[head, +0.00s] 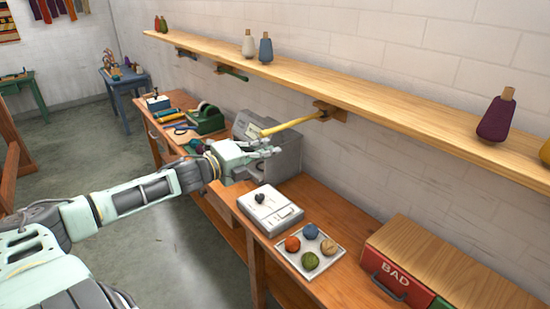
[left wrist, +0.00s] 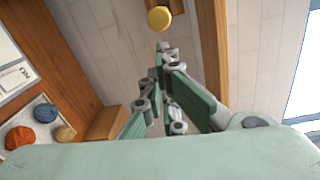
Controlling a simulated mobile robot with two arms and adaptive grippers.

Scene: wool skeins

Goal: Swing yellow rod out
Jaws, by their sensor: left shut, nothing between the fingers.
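The yellow rod (head: 293,125) hangs on a wooden bracket (head: 327,110) under the wall shelf and sticks out from the wall toward the left. Its round end (left wrist: 159,18) faces the camera at the top of the left wrist view. My left gripper (head: 279,148) is shut and empty, with its fingertips just below the rod in the head view. In the left wrist view its fingertips (left wrist: 164,47) meet a little below the rod's end. I cannot tell whether they touch the rod. My right gripper is not in view.
The shelf (head: 400,108) runs above, carrying several yarn cones; a green rod (head: 232,73) sits under it farther left.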

